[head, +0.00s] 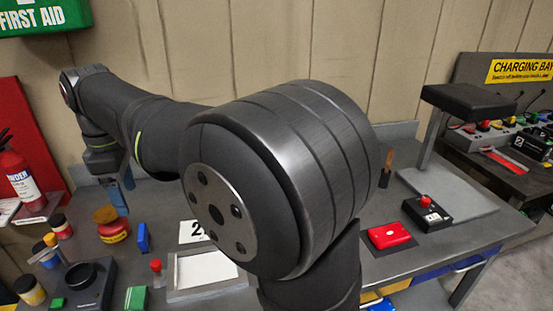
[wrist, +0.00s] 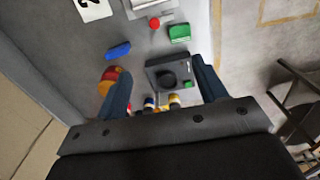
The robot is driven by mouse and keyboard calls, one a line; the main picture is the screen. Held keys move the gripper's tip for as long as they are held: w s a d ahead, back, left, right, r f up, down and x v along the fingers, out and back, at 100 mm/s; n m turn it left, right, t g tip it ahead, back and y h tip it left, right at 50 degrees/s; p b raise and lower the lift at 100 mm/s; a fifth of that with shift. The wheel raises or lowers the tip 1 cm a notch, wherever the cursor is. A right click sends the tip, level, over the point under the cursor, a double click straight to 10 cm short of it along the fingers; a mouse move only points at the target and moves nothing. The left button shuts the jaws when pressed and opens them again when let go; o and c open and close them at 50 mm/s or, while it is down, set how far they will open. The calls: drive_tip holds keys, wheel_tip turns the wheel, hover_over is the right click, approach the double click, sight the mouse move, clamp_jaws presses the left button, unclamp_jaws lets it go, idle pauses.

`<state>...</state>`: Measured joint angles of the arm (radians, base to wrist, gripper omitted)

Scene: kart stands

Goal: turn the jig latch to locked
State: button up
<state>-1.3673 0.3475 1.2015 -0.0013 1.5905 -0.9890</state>
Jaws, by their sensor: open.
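A grey-framed fixture with a pale inside (head: 205,269), perhaps the jig, lies at the front of the bench. A red knob (head: 156,266) stands at its left side and also shows in the wrist view (wrist: 155,23); it may be the latch, but I cannot tell its setting. No finger touches it.
A black box with a round dish (head: 82,274) sits front left, near a green block (head: 136,298), a blue block (head: 143,237) and several small jars. A red box (head: 389,236) and a black button box (head: 427,213) are right. My arm hides the bench middle.

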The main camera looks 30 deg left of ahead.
drive_tip(key=c, duration=0.3)
drive_tip(key=m, duration=2.7)
hover_over(155, 263)
wheel_tip(155, 263, down, 6)
wheel_tip(155, 263, down, 17)
drive_tip(key=shift+f, duration=0.1)
drive_tip(key=shift+c, duration=0.2)
drive_tip(key=c, duration=1)
